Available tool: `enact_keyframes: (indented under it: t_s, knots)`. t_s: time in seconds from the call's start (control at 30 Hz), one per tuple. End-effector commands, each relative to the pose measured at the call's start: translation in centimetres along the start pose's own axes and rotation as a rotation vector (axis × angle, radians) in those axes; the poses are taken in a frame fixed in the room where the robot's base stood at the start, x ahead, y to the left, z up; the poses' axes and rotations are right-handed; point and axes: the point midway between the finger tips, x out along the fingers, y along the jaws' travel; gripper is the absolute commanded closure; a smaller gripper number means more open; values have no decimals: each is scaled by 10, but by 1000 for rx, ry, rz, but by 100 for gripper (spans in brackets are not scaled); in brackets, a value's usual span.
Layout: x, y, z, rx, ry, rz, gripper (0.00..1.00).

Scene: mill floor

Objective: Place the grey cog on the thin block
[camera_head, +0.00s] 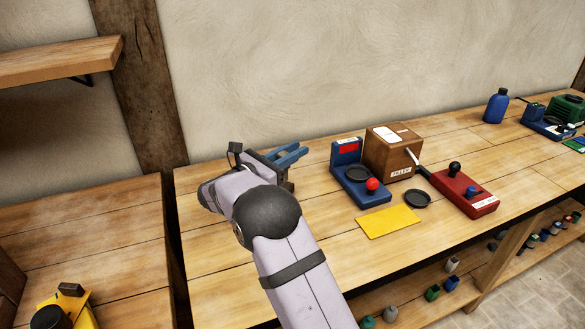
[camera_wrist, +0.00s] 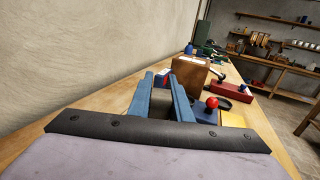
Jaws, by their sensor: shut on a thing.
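My gripper (camera_head: 291,153) has blue fingers and is held above the left part of the workbench. In the wrist view the fingers (camera_wrist: 166,86) point away, with a dark grey thing (camera_wrist: 156,104) low between them. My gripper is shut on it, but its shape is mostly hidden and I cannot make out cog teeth. A small brown piece (camera_head: 290,187) shows just below the fingers; I cannot tell whether it is the thin block. No other grey cog can be made out clearly.
Right of my gripper stand a blue device (camera_head: 360,190) with a red knob, a brown box (camera_head: 393,155), a yellow plate (camera_head: 388,221), a black dish (camera_head: 417,199) and a red device (camera_head: 464,193). A blue bottle (camera_head: 497,106) stands farther right. The bench's left front is bare.

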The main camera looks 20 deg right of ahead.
Motion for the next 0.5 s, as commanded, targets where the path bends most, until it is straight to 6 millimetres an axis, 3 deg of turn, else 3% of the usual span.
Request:
enact_keyframes:
  t_s: [0.37,0.5]
  knots:
    - [0,0,-16,-2,-1,-1,100]
    - [0,0,-30,-4,0,-1,100]
